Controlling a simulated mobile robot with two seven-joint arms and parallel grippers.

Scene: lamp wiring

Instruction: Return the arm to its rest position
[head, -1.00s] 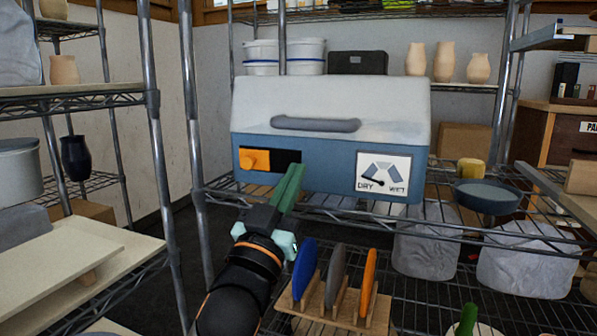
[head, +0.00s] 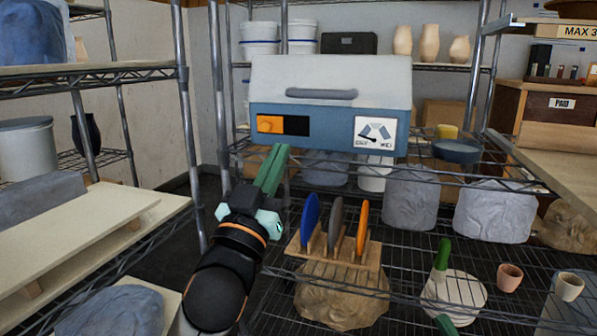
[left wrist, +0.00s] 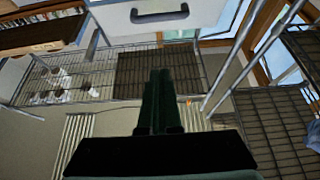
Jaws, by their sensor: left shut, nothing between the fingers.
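My left gripper (head: 281,150) is shut and empty. Its green fingers point up and away, in front of the lower left of a blue box with a white lid (head: 330,85). In the head view I cannot tell whether they touch the box.
A wooden rack (head: 335,258) with blue, grey and orange discs stands right of my left gripper. Wire shelf posts (head: 217,110) rise to its left, beside a shelf with pale boards (head: 85,225). A green-handled item (head: 442,258) and small cups (head: 510,277) are at the lower right.

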